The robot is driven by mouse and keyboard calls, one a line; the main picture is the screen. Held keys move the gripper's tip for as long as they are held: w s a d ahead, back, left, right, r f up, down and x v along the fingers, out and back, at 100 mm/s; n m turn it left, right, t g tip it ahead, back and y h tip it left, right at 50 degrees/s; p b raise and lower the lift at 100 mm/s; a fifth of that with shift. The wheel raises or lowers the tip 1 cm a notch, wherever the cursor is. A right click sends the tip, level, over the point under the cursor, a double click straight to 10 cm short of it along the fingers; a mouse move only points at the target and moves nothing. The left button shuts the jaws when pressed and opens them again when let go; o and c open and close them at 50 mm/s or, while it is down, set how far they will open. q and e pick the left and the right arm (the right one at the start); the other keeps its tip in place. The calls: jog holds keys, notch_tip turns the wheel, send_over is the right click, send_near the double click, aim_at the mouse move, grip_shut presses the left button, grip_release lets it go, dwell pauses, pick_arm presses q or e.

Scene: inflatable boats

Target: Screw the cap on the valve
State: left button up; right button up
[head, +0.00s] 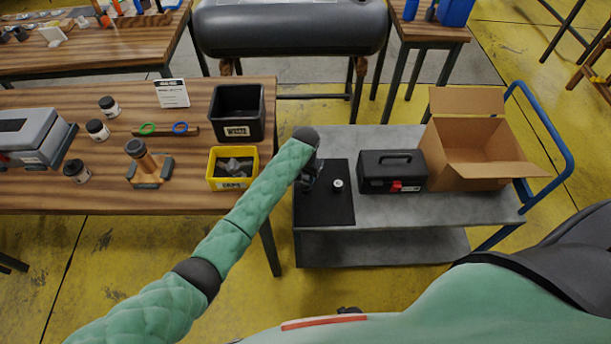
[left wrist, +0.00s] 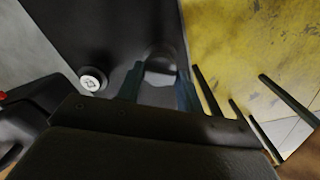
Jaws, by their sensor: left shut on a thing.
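A small round dark fitting with a pale top, which looks like the valve (head: 338,185), stands on a black mat (head: 335,212) on the grey cart. It also shows in the left wrist view (left wrist: 92,80), left of my fingers. My left gripper (head: 308,184) is low over the mat, just left of this fitting and apart from it. In the left wrist view its fingers (left wrist: 158,88) are shut on a dark rounded piece with a pale patch, probably a cap (left wrist: 159,66). The fingers hide part of it. My right gripper does not show.
A yellow bin labelled caps (head: 215,184) holds grey pieces on the wooden table, beside a black waste bin (head: 222,132). A black toolbox (head: 392,184) and an open cardboard box (head: 480,164) stand right on the cart (head: 420,209). Small jars are at left.

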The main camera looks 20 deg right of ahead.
pick_arm(q)
jog(key=shift+s+f+p, duration=0.1)
jog(key=shift+f+p, duration=0.2)
jog(key=shift+p, duration=0.25)
dwell(1.4)
jog(key=shift+p, duration=0.35)
dwell(0.4)
jog(key=shift+f, duration=0.6)
dwell(2.0)
jog(key=shift+a+r+m+p, duration=0.15)
jog(key=shift+m+p, duration=0.35)
jog(key=shift+m, duration=1.3)
jog(key=shift+m+p, duration=0.3)
jog(key=shift+m, duration=0.8)
